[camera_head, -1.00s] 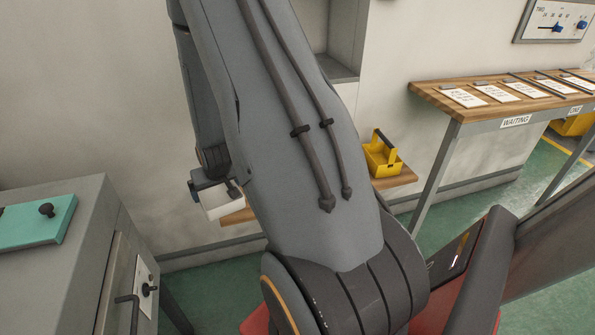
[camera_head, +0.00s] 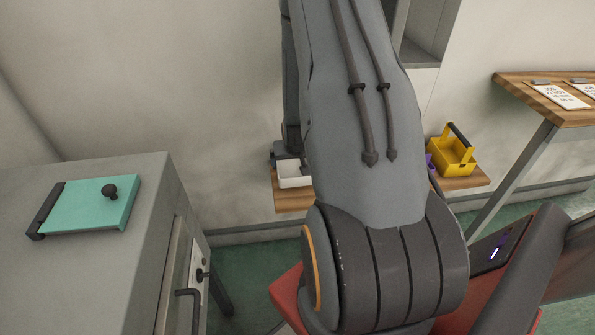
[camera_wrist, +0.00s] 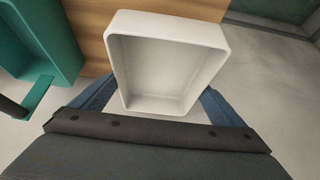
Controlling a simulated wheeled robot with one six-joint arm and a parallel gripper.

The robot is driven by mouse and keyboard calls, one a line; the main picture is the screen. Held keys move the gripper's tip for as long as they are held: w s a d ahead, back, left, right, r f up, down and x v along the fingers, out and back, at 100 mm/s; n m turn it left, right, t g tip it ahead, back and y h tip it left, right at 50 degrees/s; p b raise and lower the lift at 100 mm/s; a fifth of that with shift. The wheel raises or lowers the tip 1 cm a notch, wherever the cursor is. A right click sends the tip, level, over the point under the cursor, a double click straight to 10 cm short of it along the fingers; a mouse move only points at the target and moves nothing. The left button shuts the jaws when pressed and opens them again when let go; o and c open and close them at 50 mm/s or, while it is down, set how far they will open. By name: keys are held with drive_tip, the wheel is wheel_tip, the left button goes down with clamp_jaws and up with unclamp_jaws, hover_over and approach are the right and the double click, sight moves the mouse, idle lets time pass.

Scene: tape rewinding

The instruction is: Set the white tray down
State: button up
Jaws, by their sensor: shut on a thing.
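The white tray (camera_wrist: 165,65) is an open, empty rectangular box, and its inside faces the wrist camera. My gripper (camera_wrist: 158,105) is shut on it, with a blue finger at each side of its near end. In the head view the tray (camera_head: 294,173) shows at the left edge of my arm, over or against the wooden shelf (camera_head: 293,198) by the wall. The shelf also shows behind the tray in the wrist view (camera_wrist: 88,32). I cannot tell whether the tray touches the wood. My arm hides the middle of the shelf.
A teal container (camera_wrist: 45,45) is close to the tray's left in the wrist view. A yellow tote (camera_head: 452,155) stands on the shelf's right part, beside something purple (camera_head: 430,163). A grey cabinet (camera_head: 150,220) with a teal lid (camera_head: 90,203) is at left; a wooden bench (camera_head: 540,100) is at right.

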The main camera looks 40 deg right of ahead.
sight(294, 171)
drive_tip(key=shift+f, duration=2.35)
drive_tip(key=shift+f, duration=0.1)
drive_tip(key=o, duration=0.7)
drive_tip(key=shift+o, duration=0.6)
